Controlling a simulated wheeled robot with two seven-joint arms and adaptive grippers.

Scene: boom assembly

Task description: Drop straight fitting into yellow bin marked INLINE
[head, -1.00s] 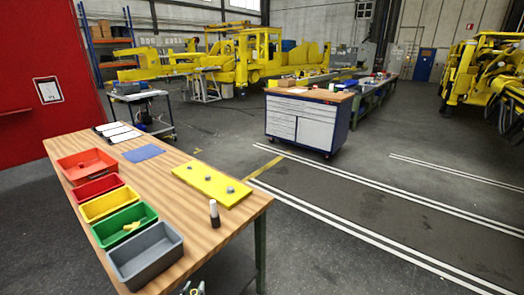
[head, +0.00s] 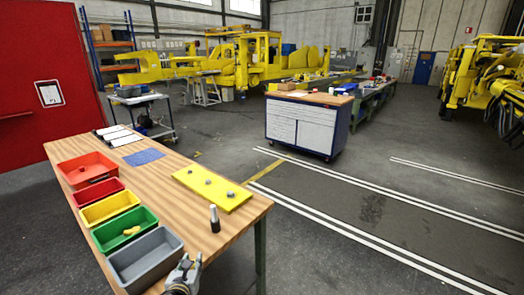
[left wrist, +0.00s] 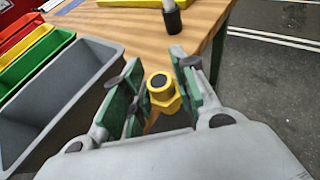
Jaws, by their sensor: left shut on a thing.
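My left gripper (head: 188,264) is at the front edge of the table, just right of the grey bin. In the left wrist view, its green-padded fingers (left wrist: 160,88) are shut on a yellow fitting (left wrist: 161,92) with a dark round opening and a faceted body. The fitting's lower part is partly hidden, so its full shape is unclear. The yellow bin (head: 110,208) stands in the bin row between the red and green bins. No marking on it is readable. It also shows at the left of the left wrist view (left wrist: 22,38). My right gripper is not in view.
The grey bin (head: 174,240) and green bin (head: 149,217) lie between my gripper and the yellow bin. A yellow piece (head: 131,231) lies in the green bin.

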